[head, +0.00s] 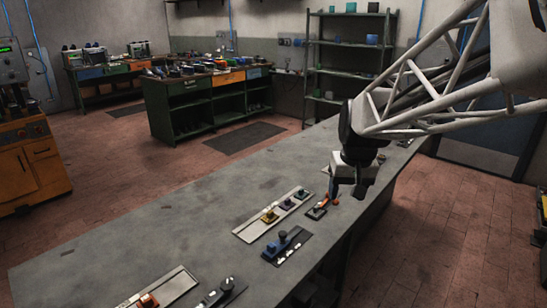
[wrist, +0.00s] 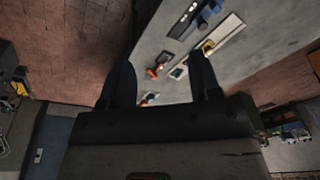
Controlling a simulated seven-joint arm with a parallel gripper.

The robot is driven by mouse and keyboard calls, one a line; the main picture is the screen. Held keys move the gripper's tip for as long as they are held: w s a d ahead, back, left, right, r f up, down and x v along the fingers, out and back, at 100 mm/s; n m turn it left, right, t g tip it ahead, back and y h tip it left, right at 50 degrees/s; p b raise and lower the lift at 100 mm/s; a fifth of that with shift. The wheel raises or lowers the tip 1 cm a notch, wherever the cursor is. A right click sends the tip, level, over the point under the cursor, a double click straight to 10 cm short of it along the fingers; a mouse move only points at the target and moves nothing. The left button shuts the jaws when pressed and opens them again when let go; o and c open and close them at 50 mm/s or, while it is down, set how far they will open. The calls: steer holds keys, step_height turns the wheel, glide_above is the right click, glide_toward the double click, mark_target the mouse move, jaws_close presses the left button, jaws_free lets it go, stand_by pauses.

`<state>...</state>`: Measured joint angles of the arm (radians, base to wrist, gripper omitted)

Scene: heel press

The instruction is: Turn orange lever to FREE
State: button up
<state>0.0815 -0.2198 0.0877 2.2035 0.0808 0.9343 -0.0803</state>
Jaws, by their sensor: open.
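A small device with an orange lever (head: 321,207) sits on the grey bench, just below and left of my gripper in the head view. The orange lever also shows in the wrist view (wrist: 153,72), between my fingers in the picture. My gripper (head: 347,190) is above the bench, apart from the lever, with nothing between its fingers. Its two dark fingers are spread in the wrist view (wrist: 164,82). No FREE mark is legible, and the lever's exact setting is too small to tell. Another orange-topped device (head: 148,300) is at the bottom edge of the head view.
A blue device (head: 285,242) and a pale plate (head: 252,233) bearing yellow and dark parts are nearby. A black-handled device (head: 222,292) is at the front. The bench's left part (head: 120,240) is clear. The bench's right edge is close to my gripper.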

steer(key=shift+m+g+y, duration=0.3)
steer(key=shift+g+y, duration=0.4)
steer(key=shift+y, duration=0.1)
steer(key=w+d+f, duration=0.4)
steer(key=w+f, duration=0.3)
steer(key=w, duration=0.5)
steer(key=w+d+f, duration=0.4)
steer(key=w+f, duration=0.4)
steer(key=w, duration=0.5)
steer(key=w+d+f, duration=0.4)
steer(key=w+f, duration=0.3)
steer(key=w, duration=0.5)
steer(key=shift+w+d+f, duration=0.25)
steer(key=shift+d+f, duration=0.1)
steer(key=shift+w+d+f, duration=0.15)
steer(key=shift+w+f, duration=0.1)
steer(key=shift+f, duration=0.1)
steer(key=shift+f, duration=0.1)
steer(key=shift+a+f, duration=0.25)
steer(key=shift+f, duration=1)
steer(key=shift+a+f, duration=0.25)
steer(key=shift+f, duration=1)
steer(key=shift+a+f, duration=0.25)
steer(key=shift+f, duration=1)
jaws_close()
